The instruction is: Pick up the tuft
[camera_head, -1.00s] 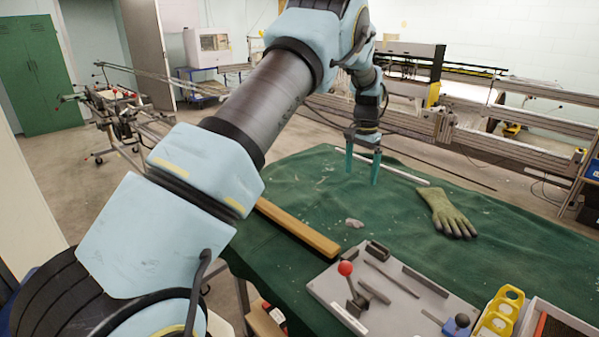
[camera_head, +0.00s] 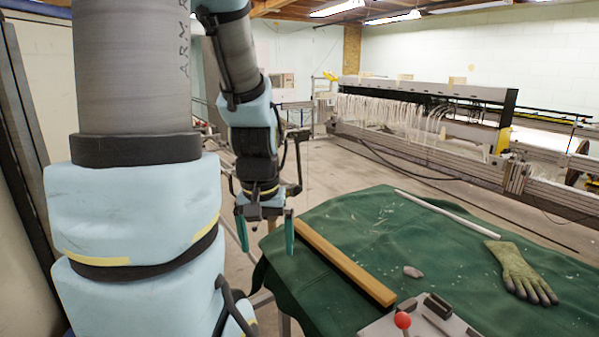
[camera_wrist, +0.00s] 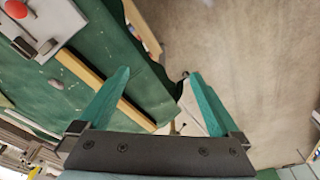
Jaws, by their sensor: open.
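The tuft, a small greyish lump (camera_head: 412,271), lies on the green cloth between the wooden bar and the glove. In the wrist view a small pale lump (camera_wrist: 55,84) near the fixture plate appears to be the same tuft. My gripper (camera_head: 266,250) has two teal fingers spread apart, with nothing between them. It hangs left of the table's edge, well to the left of the tuft. In the wrist view my gripper (camera_wrist: 160,73) points at the cloth's edge and the floor, with the tuft off to the left.
A wooden bar (camera_head: 345,262) lies along the table's left side, between my gripper and the tuft. A work glove (camera_head: 522,272) lies right of the tuft, and a white rod (camera_head: 447,212) lies behind. A fixture plate with a red knob (camera_head: 403,320) is in front.

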